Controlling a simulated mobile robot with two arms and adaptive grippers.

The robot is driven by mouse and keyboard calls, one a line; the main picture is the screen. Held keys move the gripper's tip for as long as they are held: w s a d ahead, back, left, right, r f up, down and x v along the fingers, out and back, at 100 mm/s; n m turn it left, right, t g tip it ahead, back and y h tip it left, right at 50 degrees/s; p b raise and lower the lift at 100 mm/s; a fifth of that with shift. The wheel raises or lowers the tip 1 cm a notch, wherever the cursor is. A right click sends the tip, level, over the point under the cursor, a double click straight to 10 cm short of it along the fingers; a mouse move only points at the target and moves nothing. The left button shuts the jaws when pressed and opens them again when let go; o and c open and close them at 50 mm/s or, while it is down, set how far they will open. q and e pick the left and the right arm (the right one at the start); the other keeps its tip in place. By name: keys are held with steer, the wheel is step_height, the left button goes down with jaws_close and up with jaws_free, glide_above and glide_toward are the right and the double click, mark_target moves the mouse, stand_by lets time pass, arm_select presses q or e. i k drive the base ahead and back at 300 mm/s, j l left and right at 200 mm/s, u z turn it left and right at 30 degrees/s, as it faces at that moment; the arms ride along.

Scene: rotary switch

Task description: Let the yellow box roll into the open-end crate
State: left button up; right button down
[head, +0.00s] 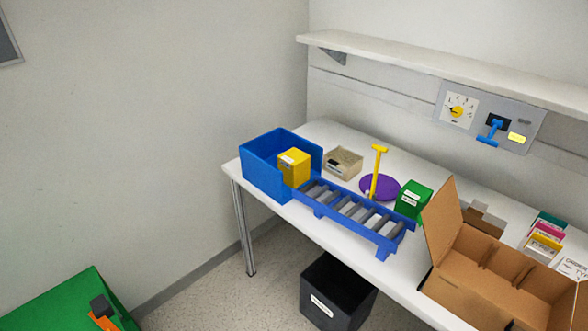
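The yellow box (294,168), with a small white label, stands upright at the left end of the roller track (352,211). It is at the open end of the blue crate (262,174) and looks at least partly inside it. How far inside it sits cannot be told from this angle. The track is a blue frame with several grey rollers, running from the crate down to the right along the table's front edge. Neither of my grippers shows in the head view.
On the white table (344,133) stand a beige tray (343,163), a purple disc with a yellow T-handle (378,171), a green box (412,198) and an open cardboard carton (488,268). A wall panel (488,115) has a dial and blue handle. A black bin (337,291) is below.

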mark_target(295, 164)
steer(key=i+u, duration=0.25)
steer(key=i, duration=0.65)
